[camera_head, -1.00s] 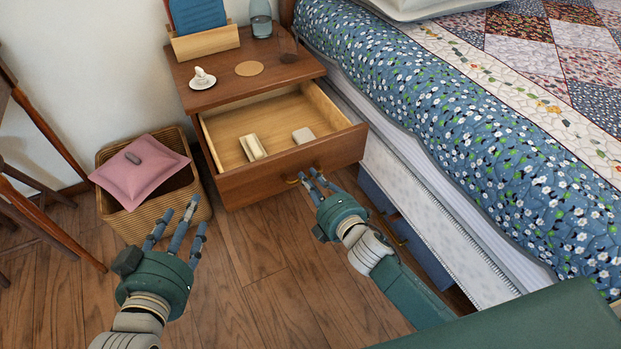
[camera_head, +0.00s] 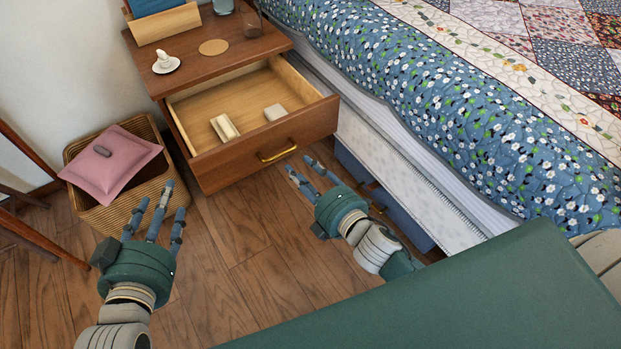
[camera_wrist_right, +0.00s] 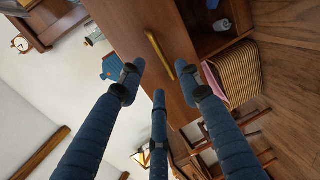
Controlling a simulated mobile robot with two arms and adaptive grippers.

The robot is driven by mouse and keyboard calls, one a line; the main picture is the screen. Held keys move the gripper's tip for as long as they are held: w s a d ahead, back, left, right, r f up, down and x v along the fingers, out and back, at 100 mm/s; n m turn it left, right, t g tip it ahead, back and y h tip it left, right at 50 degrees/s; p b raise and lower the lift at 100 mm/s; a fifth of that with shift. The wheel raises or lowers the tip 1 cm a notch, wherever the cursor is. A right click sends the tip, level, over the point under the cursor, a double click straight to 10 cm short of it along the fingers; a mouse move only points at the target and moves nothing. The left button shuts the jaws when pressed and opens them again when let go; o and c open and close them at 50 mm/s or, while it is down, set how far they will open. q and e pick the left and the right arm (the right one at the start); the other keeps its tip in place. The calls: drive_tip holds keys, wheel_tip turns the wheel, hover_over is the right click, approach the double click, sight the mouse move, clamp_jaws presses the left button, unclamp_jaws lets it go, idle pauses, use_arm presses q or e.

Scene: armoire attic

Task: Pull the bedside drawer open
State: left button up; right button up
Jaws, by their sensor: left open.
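The wooden bedside drawer (camera_head: 235,157) is pulled out of the nightstand, its inside visible with two small pale items in it. Its brass handle (camera_head: 278,152) is on the drawer front and also shows in the right wrist view (camera_wrist_right: 158,53), beyond my fingertips. My right gripper (camera_head: 307,170) is open and empty, just in front of the handle and apart from it; its blue fingers (camera_wrist_right: 160,85) are spread in the right wrist view. My left gripper (camera_head: 155,208) is open and empty, low on the left, in front of the basket.
A wicker basket (camera_head: 115,208) with a pink cushion (camera_head: 110,165) stands left of the nightstand. The bed (camera_head: 440,110) is close on the right. Bare floor lies in front.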

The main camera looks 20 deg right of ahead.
drive_tip(key=v, duration=0.4)
drive_tip(key=shift+r, duration=0.1)
idle(0.4)
